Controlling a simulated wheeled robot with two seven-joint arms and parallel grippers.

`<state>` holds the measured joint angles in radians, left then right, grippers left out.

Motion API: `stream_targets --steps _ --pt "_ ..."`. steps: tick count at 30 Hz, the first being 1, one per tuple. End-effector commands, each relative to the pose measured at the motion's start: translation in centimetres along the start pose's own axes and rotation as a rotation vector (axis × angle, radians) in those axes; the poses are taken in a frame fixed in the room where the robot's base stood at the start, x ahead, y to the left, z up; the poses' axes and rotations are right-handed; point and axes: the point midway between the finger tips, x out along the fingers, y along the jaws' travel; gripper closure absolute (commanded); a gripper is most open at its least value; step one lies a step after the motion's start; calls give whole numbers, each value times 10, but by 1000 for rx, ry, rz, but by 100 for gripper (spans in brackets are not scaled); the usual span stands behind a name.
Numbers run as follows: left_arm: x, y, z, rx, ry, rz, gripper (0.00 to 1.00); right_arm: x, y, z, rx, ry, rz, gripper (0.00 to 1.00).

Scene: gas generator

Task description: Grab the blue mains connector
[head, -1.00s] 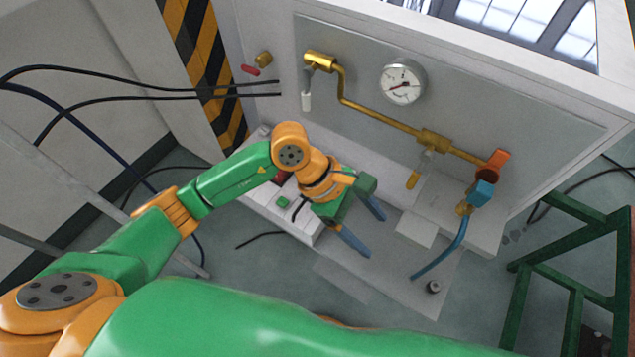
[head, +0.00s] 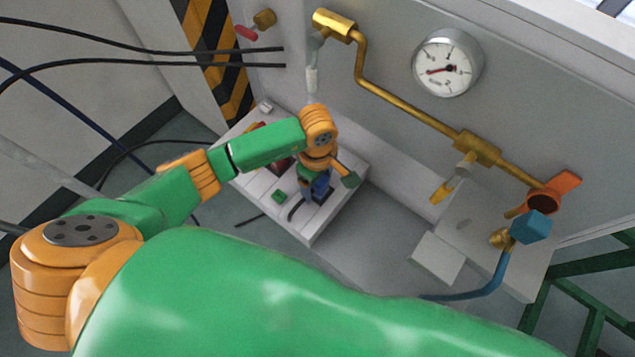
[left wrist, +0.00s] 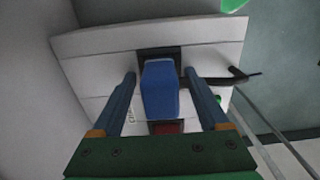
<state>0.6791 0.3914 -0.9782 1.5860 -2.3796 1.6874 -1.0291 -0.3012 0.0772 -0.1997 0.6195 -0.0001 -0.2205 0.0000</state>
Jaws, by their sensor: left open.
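The blue mains connector (left wrist: 160,92) stands out from a dark socket on the white panel in the left wrist view. My left gripper (left wrist: 162,82) is open, with one blue finger on each side of the connector and a visible gap on both sides. In the head view my left gripper (head: 321,188) points down over the white box (head: 314,229) by the wall. There I cannot tell the connector from the blue fingers. My right gripper is not in view.
A black cable (left wrist: 225,80) lies beside the right finger. The grey wall panel holds a brass pipe (head: 400,108), a gauge (head: 447,63), an orange valve handle (head: 560,190) and a blue hose (head: 490,283). Black cables (head: 150,53) hang at the left.

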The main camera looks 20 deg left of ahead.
Motion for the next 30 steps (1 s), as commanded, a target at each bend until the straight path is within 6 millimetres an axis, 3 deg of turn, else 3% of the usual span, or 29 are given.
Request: stream_targets --steps 1,9,10,18,22,26,30 --pt "0 0 0 0 0 0 22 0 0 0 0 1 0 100" --pt "0 0 0 0 -1 0 95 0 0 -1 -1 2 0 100" --pt "0 0 0 0 -1 0 100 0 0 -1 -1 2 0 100" --pt "-1 0 0 0 -1 1 100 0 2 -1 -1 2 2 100" --pt "-12 0 0 1 -1 2 100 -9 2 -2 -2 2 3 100" --pt "-41 1 -1 0 1 3 100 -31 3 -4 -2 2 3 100" --pt "-77 -25 -4 0 0 -2 100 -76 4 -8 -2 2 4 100"
